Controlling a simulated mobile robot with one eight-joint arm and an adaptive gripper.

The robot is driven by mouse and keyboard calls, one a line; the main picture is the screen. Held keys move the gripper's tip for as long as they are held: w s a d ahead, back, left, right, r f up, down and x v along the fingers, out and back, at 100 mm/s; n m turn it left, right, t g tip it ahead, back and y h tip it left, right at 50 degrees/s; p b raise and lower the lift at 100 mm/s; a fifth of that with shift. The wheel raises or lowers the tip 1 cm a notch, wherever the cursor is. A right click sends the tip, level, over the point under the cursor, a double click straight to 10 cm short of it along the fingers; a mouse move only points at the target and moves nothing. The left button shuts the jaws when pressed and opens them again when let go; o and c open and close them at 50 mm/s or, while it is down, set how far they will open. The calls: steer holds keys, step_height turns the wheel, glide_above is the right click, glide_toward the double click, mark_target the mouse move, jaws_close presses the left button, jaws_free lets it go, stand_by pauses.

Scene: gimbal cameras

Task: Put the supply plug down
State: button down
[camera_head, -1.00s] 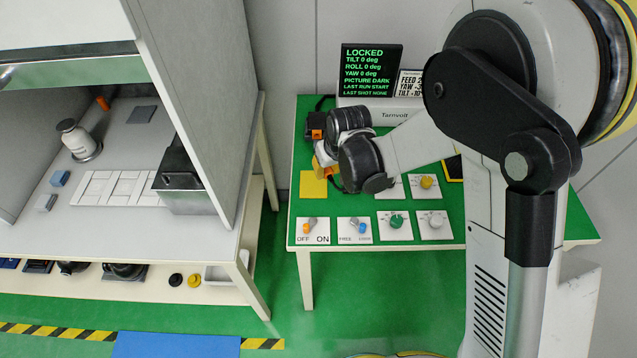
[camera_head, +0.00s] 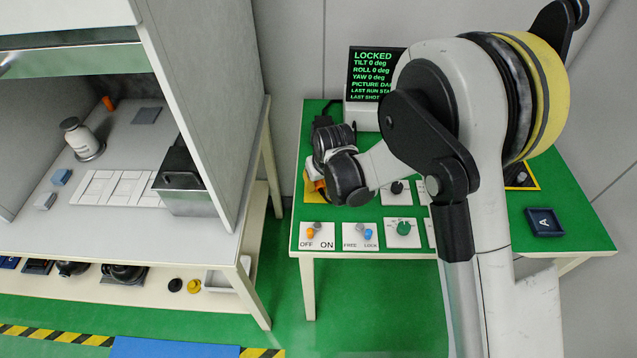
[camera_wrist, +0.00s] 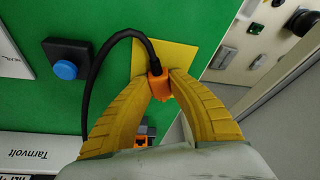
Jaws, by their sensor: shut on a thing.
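The supply plug (camera_wrist: 158,86) is an orange block with a black cable running from it. In the wrist view it sits between the tips of my gripper's yellow fingers (camera_wrist: 160,78), which are shut on it. The yellow square pad (camera_wrist: 181,57) lies on the green tabletop right behind the plug. I cannot tell whether the plug touches it. In the head view my gripper (camera_head: 316,187) is low over the pad (camera_head: 308,194), with my wrist hiding most of both.
A dark box with a blue button (camera_wrist: 65,70) stands near the cable. An orange-fronted part (camera_wrist: 141,139) shows beside my finger. Switch panels (camera_head: 317,237) line the table's front edge. A display (camera_head: 373,72) reading LOCKED stands behind. A dark tray marked A (camera_head: 544,222) is at right.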

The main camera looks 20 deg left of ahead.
steer(key=c, duration=1.3)
jaws_free()
steer(key=shift+r+p, duration=0.4)
steer(key=p+v, duration=0.3)
steer(key=v, duration=0.8)
steer(key=shift+r, duration=0.25)
steer(key=shift+s+d, duration=0.1)
steer(key=shift+s, duration=0.05)
